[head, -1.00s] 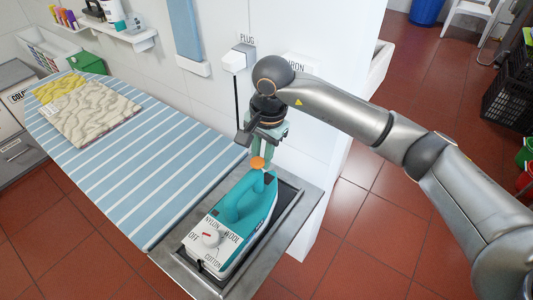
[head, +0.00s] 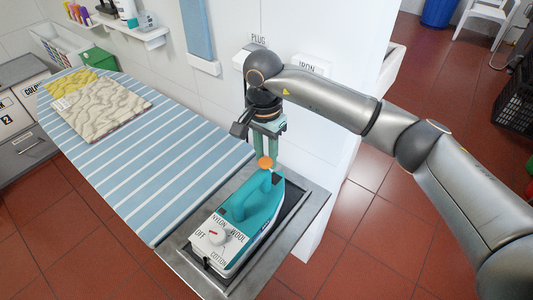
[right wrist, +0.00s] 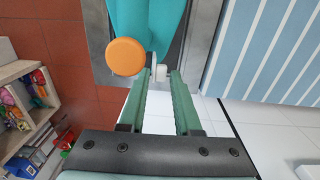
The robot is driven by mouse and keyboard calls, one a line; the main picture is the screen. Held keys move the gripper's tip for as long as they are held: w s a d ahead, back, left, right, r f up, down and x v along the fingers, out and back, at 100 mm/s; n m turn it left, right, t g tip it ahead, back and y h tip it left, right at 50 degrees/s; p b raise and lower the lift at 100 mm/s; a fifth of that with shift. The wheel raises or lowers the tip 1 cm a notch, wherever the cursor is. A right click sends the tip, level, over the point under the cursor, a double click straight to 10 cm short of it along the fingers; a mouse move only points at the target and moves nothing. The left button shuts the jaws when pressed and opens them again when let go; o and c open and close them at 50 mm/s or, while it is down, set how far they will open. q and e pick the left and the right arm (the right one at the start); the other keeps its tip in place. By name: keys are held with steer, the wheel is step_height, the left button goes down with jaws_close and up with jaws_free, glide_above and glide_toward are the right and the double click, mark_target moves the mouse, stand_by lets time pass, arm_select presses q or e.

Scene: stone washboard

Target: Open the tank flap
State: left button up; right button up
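The teal and white iron (head: 240,222) rests on a grey metal stand at the end of the ironing board. Its orange round tank flap (head: 265,162) is at the far end, beyond the handle. The flap looks raised off the body, with a small white part beside it. In the right wrist view the orange flap (right wrist: 126,56) is left of my fingertips. My right gripper (right wrist: 160,76) is open, its green fingers apart, with the small white part (right wrist: 161,72) near the gap between the tips; contact is unclear. My left gripper is not in view.
The striped ironing board (head: 150,165) holds a folded patterned cloth (head: 102,108). A white wall with a plug (head: 256,52) stands close behind my right gripper. A shelf (right wrist: 25,115) with small items shows in the right wrist view.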

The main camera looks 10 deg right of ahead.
steer(key=shift+o, duration=1)
steer(key=shift+r, duration=0.1)
step_height(320, 180, up, 12)
steer(key=b, duration=0.1)
steer(key=shift+w+a+r, duration=0.15)
